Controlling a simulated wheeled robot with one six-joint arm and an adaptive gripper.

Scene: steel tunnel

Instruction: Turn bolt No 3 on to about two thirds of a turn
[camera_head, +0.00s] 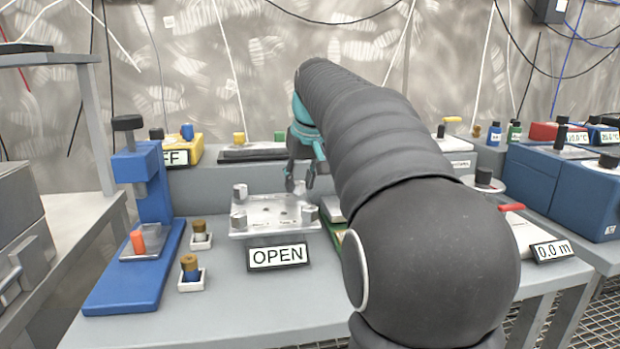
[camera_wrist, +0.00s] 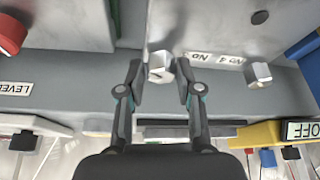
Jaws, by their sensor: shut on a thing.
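Another bolt (camera_wrist: 258,74), beside the No 4 label (camera_wrist: 229,60), stands free to the right. The near left bolt (camera_head: 238,220) and near right bolt (camera_head: 310,213) are also free.
An OPEN sign (camera_head: 278,256) stands before the plate. A blue stand (camera_head: 144,230) and small white holders are to the left. A yellow box (camera_head: 185,150) is behind. Bare bench lies in front of the sign.

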